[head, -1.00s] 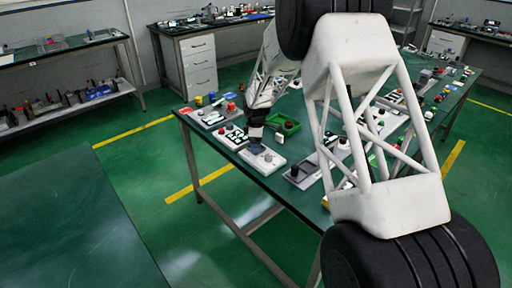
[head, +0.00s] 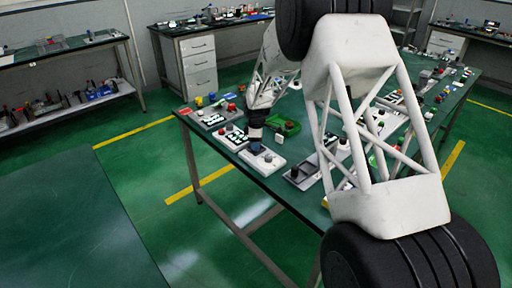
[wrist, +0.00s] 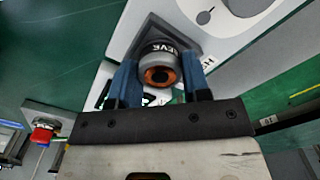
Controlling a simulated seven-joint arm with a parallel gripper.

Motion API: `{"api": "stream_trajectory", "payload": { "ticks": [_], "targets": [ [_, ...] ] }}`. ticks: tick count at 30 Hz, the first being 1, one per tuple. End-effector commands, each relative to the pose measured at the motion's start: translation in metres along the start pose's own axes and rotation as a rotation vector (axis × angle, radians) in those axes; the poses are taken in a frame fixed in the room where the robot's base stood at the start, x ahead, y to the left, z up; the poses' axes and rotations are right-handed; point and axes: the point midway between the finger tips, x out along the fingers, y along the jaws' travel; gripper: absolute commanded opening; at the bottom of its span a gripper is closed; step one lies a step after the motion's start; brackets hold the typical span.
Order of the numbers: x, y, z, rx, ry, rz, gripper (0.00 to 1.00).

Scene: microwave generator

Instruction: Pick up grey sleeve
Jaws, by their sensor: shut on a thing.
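The grey sleeve (wrist: 158,52) is a short round grey collar with dark lettering and a copper-coloured ring inside. In the wrist view it sits between the two blue fingers of my gripper (wrist: 160,76), which are shut on it. A grey square plate (wrist: 152,28) on a white panel lies just behind the sleeve. I cannot tell whether the sleeve touches the plate. In the head view my gripper (head: 255,148) is low over a white block (head: 270,162) at the near edge of the green table, and its fingers hide the sleeve.
A green tray (head: 288,127) stands right of my gripper. White panels with knobs (head: 228,137) lie to the left and behind. A grey device with a black knob (head: 302,174) is to the right. The red button (wrist: 42,134) shows in the wrist view.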

Motion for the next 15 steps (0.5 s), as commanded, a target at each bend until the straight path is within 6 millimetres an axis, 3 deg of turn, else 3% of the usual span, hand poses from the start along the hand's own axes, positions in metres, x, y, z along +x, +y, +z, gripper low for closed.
{"api": "stream_trajectory", "payload": {
  "ticks": [8, 15],
  "targets": [
    [-0.004, 0.000, 0.000, 0.000, 0.000, 0.001, 0.15],
    [-0.023, 0.001, 0.000, 0.000, 0.001, 0.002, 0.15]
  ]
}}
